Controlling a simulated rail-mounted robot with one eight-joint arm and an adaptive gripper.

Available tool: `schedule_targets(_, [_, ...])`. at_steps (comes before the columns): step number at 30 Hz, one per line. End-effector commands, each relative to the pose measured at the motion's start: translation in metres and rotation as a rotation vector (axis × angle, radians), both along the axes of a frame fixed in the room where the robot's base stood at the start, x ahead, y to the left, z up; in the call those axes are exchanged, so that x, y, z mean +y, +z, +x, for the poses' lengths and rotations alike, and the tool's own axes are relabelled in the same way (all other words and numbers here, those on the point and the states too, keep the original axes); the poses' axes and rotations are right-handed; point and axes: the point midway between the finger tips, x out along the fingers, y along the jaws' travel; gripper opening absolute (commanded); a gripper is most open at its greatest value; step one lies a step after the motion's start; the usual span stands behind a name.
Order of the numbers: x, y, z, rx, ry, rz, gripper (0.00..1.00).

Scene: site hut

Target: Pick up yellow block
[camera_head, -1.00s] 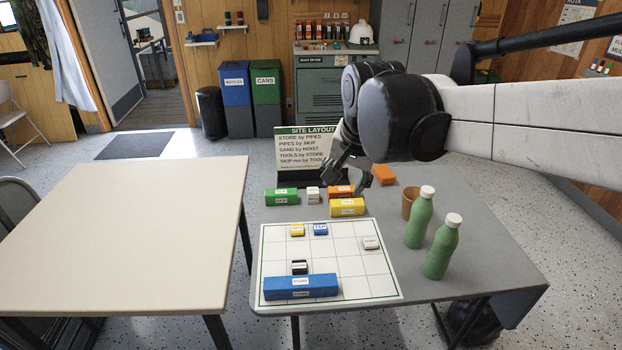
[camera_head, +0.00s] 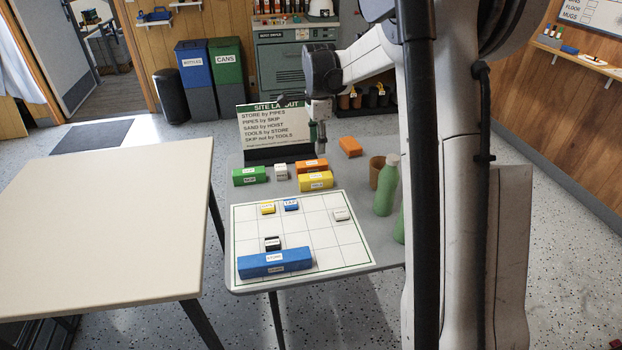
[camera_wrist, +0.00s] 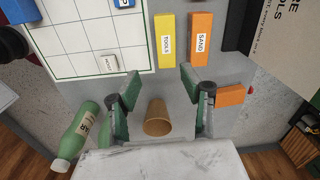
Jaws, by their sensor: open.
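A long yellow block (camera_head: 315,183), labelled TOOLS in the wrist view (camera_wrist: 166,50), lies on the grey table behind the white grid sheet. A smaller yellow block (camera_head: 267,208) sits on the grid. My gripper (camera_head: 318,150) points down above the table, behind the long yellow block and close to the orange SAND block (camera_head: 311,166). In the wrist view my gripper (camera_wrist: 159,82) is open and empty. Its fingers are spread, and the yellow TOOLS block lies ahead of the fingertips, beside the orange SAND block (camera_wrist: 201,45).
A brown cup (camera_head: 376,172) and green bottles (camera_head: 384,190) stand at the right. Another orange block (camera_head: 350,146) lies farther back. A green block (camera_head: 249,176) and a small white block (camera_head: 281,172) are left. A sign (camera_head: 272,127) stands behind. A blue block (camera_head: 274,262) lies on the grid.

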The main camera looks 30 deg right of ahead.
Motion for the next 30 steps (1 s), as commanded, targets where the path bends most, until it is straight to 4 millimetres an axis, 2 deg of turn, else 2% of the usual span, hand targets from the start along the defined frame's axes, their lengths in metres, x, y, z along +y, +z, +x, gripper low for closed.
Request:
schedule_targets(3, [-0.009,-0.013,0.009,0.019,-0.059,0.006,0.41])
schedule_targets(8, [-0.012,-0.024,0.012,0.029,-0.086,0.008,0.41])
schedule_targets(21, [-0.011,-0.094,0.012,0.028,-0.085,0.008,0.41])
schedule_targets(30, [-0.01,-0.11,0.013,0.028,-0.084,0.008,0.41])
